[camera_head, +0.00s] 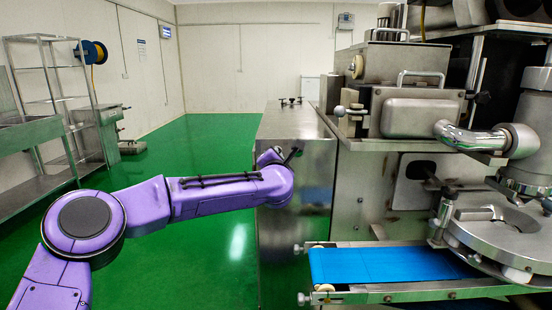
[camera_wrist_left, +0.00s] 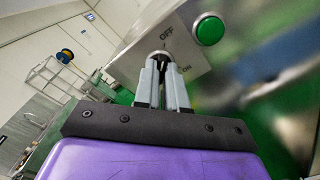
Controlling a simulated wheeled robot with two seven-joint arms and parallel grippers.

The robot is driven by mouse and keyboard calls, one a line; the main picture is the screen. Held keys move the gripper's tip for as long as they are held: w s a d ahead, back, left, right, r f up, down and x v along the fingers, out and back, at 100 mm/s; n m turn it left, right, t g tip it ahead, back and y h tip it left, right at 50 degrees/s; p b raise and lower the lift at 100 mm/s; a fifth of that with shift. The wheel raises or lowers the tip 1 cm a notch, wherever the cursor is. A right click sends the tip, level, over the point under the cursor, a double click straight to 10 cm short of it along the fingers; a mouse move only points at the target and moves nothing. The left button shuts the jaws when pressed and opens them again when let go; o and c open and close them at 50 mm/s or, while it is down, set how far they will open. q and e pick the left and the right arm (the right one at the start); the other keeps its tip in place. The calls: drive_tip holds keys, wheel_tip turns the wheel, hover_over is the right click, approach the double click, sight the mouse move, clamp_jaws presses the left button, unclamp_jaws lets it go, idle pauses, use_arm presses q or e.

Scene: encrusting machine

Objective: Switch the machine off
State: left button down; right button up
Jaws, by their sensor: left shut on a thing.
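The machine (camera_head: 410,115) is a large steel body on the right in the head view. The left wrist view shows part of its control panel (camera_wrist_left: 190,62), with "OFF" and "ON" labels and a rotary switch (camera_wrist_left: 160,54) near them. My left gripper (camera_wrist_left: 160,70) has its fingers closed on the switch, which they mostly hide. I cannot tell which label the switch points to. In the head view my purple left arm reaches in from the left to the steel cabinet's side, and its fingers are hard to make out there. My right gripper is not in view.
A round green button (camera_wrist_left: 209,29) sits on the panel close to the fingers. A blue conveyor belt (camera_head: 390,265) is low in front of the machine. Metal shelves (camera_head: 60,100) stand at the far left. The green floor between is clear.

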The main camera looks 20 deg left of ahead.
use_arm(q)
drive_tip(key=shift+f, duration=0.15)
drive_tip(key=c, duration=1.2)
unclamp_jaws()
drive_tip(key=b+v, duration=0.2)
drive_tip(key=v, duration=0.8)
drive_tip(key=shift+s, duration=0.35)
